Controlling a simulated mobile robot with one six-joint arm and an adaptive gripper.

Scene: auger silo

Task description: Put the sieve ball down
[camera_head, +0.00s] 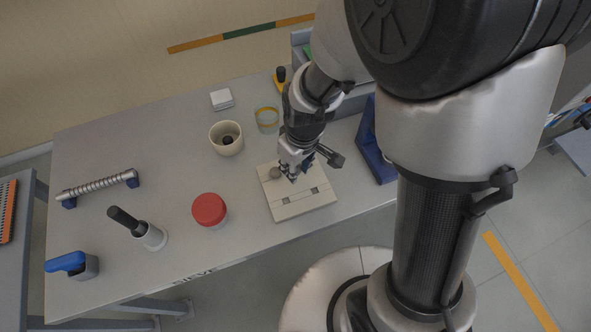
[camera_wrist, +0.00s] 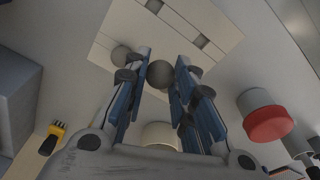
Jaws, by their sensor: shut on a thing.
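My gripper (camera_head: 293,177) is over the cream slotted board (camera_head: 305,210) on the grey table. In the wrist view my gripper (camera_wrist: 161,68) is shut on a grey ball (camera_wrist: 160,74), held between its fingertips just above or at the board (camera_wrist: 185,30). A second grey ball (camera_wrist: 121,54) is beside the left finger, on the board's near left part. A ball also shows in the head view (camera_head: 275,172) at the board's upper left. The held ball is mostly hidden by the fingers in the head view.
A cream cup (camera_head: 226,147) with a dark thing inside and a yellow-rimmed glass (camera_head: 267,127) stand behind the board. A red-lidded jar (camera_head: 209,209) stands left of it. A blue holder (camera_head: 372,150) stands to the right.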

